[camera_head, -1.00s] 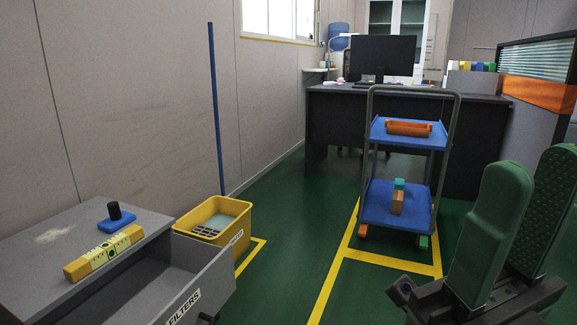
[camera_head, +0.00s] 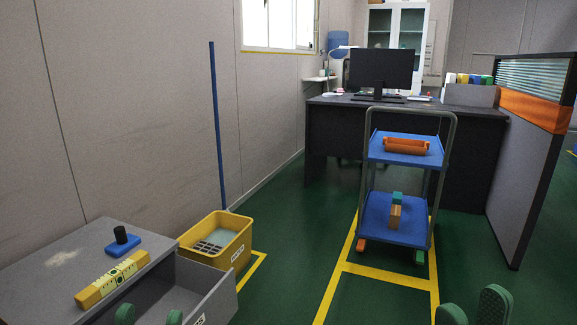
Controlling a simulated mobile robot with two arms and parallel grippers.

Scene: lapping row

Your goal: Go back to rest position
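My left gripper (camera_head: 150,316) shows only as two green fingertips at the bottom left, in front of the open drawer (camera_head: 212,297) of the grey cabinet. The fingertips are apart with nothing visible between them. My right gripper (camera_head: 473,310) shows as two green fingertips at the bottom right, over the green floor. They are also apart, with nothing visible between them. The rest of both grippers and both arms is below the picture's edge.
The grey cabinet (camera_head: 50,262) holds a yellow block (camera_head: 96,291) and a blue piece with a black knob (camera_head: 124,245). A yellow bin (camera_head: 228,240) stands beside it. A blue-shelved trolley (camera_head: 388,233) stands ahead, before a dark desk (camera_head: 333,140). The floor between is clear.

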